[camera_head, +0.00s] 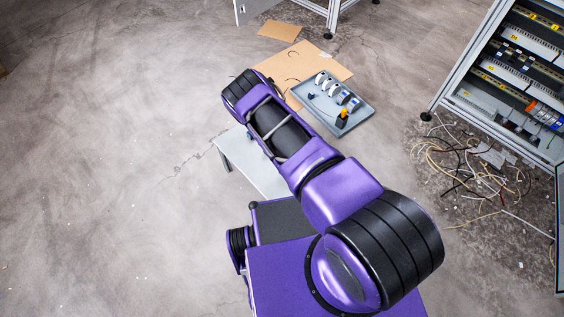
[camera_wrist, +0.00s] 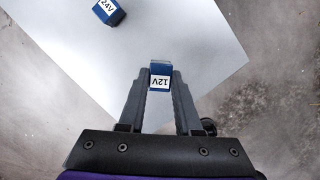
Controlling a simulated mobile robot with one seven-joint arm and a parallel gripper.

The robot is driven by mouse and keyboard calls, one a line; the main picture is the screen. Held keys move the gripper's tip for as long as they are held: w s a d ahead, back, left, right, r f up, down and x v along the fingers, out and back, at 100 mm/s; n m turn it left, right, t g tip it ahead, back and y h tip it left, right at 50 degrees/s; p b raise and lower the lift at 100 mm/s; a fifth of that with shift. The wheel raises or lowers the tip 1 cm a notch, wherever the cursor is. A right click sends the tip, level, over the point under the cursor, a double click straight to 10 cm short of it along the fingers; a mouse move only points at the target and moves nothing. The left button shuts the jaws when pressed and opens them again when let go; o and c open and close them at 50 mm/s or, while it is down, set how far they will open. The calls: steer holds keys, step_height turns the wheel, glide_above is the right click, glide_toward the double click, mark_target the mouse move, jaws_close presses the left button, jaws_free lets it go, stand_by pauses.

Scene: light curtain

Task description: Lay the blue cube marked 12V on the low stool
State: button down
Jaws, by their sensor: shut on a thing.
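The blue cube marked 12V (camera_wrist: 160,76) is between the two fingertips of my gripper (camera_wrist: 160,72) in the wrist view, and the gripper is shut on it. Its white label faces the camera. The pale grey top of the low stool (camera_wrist: 180,40) lies below the cube in that view. I cannot tell whether the cube touches it. In the head view the stool (camera_head: 246,165) stands partly behind my purple arm, which hides the gripper and the 12V cube there.
A blue cube marked 24V (camera_wrist: 109,12) sits on the stool top, towards the upper left in the wrist view. A grey tray (camera_head: 362,112) with several items lies beyond my arm. Loose cables (camera_head: 470,165) lie before an open cabinet (camera_head: 515,75) at right. Floor at left is clear.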

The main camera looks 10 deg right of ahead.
steer(key=shift+f+b, duration=0.65)
steer(key=shift+f, duration=1.85)
steer(key=shift+f, duration=0.15)
steer(key=c, duration=0.6)
jaws_free()
steer(key=p+v, duration=0.3)
steer(key=v, duration=0.9)
steer(key=shift+p, duration=0.4)
steer(key=shift+a, duration=0.1)
